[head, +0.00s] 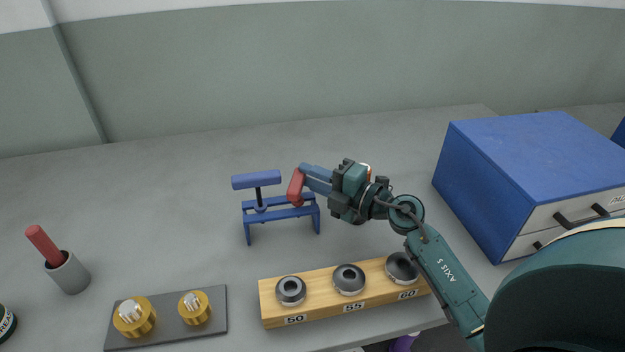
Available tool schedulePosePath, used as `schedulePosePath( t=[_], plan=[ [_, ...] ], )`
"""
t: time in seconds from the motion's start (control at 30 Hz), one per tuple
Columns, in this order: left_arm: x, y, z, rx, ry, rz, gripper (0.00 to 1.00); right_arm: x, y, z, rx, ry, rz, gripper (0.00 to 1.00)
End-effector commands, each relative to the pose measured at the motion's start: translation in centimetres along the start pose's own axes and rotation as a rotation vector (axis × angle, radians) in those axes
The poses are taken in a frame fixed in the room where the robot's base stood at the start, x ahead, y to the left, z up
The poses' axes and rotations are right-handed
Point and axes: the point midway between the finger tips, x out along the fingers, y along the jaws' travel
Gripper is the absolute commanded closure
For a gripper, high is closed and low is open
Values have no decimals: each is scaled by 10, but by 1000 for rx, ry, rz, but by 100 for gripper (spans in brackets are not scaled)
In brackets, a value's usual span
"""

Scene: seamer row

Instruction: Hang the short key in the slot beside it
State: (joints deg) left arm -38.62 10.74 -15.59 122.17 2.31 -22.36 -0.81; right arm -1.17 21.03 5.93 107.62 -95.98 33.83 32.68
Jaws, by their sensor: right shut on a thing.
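A low blue rack (282,213) stands on the bench left of centre. A key with a blue crossbar handle (256,180) hangs upright at its left part, its dark shank going down to the rack's top. My right gripper (306,180) comes in from the right and is shut on a key with a red handle (296,188), at the right part of the rack. This red handle is tilted in the picture. Its shank is not visible, so I cannot tell whether it sits in a slot or is held above the rack. My left gripper is not in view.
In front lies a wooden block (322,303) with several dark rings, marked 50, 55 and 60. A dark plate (219,317) with brass parts is front left, and a grey cup (68,274) with a red-handled tool is beyond it. A blue drawer cabinet (530,165) stands right.

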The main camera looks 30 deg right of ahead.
Motion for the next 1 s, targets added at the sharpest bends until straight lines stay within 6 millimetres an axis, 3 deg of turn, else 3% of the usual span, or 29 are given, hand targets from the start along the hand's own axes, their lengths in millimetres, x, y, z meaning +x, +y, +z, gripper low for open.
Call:
schedulePosePath(
  t=[0.27,0.3,0.53,0.87,1.0],
  plan=[
    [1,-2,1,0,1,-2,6,0,-3,0,-1,0,-1,100],
    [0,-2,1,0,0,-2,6,0,-3,0,-2,0,-1,78],
    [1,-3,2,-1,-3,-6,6,0,-3,0,-1,0,-1,59],
    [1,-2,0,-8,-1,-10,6,-1,2,0,0,0,0,59],
    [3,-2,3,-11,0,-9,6,-22,-2,0,0,-1,-5,59]
  ],
)
